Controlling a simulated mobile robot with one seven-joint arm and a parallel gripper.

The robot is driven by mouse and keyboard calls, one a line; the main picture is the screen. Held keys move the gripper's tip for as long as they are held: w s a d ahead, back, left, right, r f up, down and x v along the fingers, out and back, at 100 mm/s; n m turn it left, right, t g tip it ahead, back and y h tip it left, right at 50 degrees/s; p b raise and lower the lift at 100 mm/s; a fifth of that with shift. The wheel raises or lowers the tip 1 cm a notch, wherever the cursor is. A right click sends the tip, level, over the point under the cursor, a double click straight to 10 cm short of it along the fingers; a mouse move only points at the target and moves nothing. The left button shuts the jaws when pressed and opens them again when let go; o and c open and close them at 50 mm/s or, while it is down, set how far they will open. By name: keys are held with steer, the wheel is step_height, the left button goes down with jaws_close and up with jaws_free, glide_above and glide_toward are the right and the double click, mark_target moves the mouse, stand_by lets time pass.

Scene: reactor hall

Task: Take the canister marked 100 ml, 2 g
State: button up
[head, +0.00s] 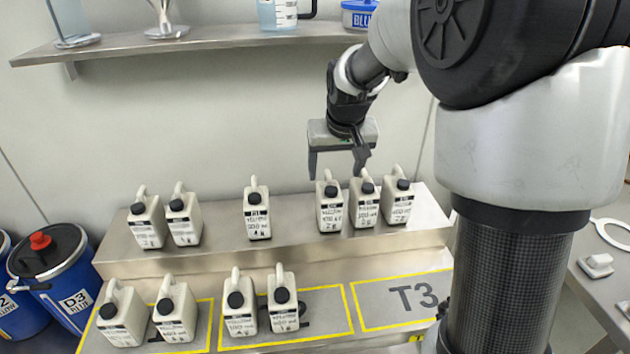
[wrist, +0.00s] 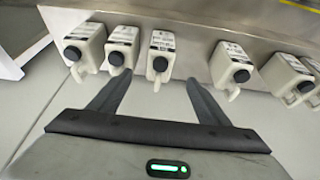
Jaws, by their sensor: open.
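Several off-white canisters with black caps stand upright in two rows, their small labels mostly too blurred to read surely. I cannot tell for certain which is marked 100 ml, 2 g. On the upper step a group of three stands at the right: a left one (head: 330,206), a middle one (head: 364,206) and a right one (head: 398,205). My gripper (head: 337,168) is open and empty, above and behind the left one. In the wrist view my gripper (wrist: 158,88) points at a canister (wrist: 160,56) framed between its fingers, apart from it.
More canisters stand on the upper step: one in the middle (head: 257,215) and two at the left (head: 147,222). Several stand on the lower step, in yellow-outlined areas; the T3 area (head: 375,300) is empty. A shelf (head: 215,39) hangs above. Blue drums (head: 62,275) stand at the left.

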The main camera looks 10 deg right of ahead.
mark_target(329, 202)
steer(key=b+x, duration=0.2)
steer(key=x, duration=1.5)
steer(key=shift+s+b, duration=0.1)
steer(key=shift+b, duration=0.3)
steer(key=shift+c, duration=0.4)
steer(key=c, duration=1.4)
